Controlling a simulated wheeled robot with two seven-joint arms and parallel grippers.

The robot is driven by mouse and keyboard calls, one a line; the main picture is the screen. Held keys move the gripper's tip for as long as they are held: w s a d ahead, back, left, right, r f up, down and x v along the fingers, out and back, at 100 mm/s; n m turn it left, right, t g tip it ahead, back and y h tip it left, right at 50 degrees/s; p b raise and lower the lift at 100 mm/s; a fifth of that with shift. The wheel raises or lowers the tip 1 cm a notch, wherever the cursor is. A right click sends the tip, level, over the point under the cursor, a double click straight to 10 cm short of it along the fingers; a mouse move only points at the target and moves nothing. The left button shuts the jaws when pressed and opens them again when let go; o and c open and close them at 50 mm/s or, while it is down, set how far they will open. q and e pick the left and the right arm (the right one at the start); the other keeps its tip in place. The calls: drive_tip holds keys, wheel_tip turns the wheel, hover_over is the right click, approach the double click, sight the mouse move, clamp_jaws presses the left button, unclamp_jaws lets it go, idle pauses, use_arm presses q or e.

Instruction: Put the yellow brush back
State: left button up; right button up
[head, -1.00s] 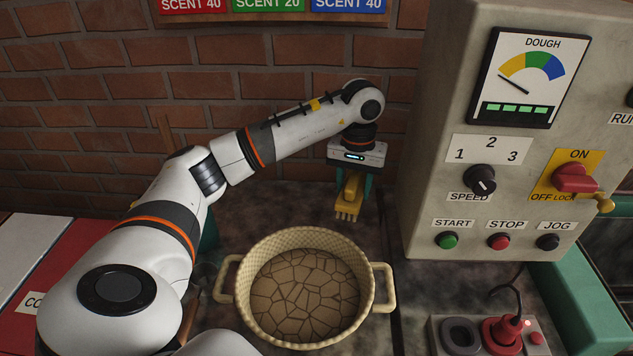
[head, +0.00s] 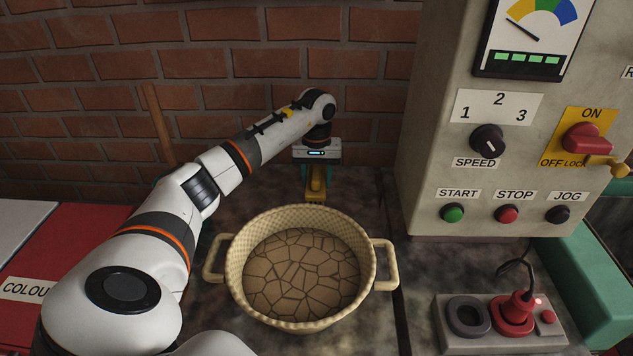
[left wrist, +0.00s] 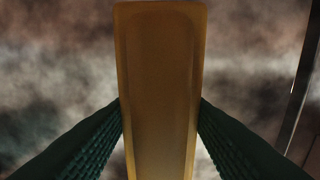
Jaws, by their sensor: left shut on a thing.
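The yellow brush (head: 316,183) is held upright in my left gripper (head: 317,176), behind the basket in the head view. Its lower end is close to the dark worktop or hidden by the basket rim; I cannot tell whether it touches. In the left wrist view the brush's yellow block (left wrist: 160,90) stands between the two green ribbed fingers (left wrist: 160,125), which press on its sides. My right gripper is not in view.
A cream two-handled basket (head: 232,262) with cracked brown dough (head: 302,275) stands in front of the brush. A control cabinet (head: 430,130) is at the right. A socket box (head: 447,325) with a red plug (head: 514,312) sits at front right. A brick wall is behind.

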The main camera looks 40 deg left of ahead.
sight(317, 169)
use_arm(q)
drive_tip(key=shift+f, duration=0.8)
drive_tip(key=shift+f, duration=0.1)
drive_tip(key=o, duration=1)
drive_tip(key=shift+c, duration=0.2)
wheel_tip(317, 169, up, 12)
drive_tip(key=shift+r, duration=0.15)
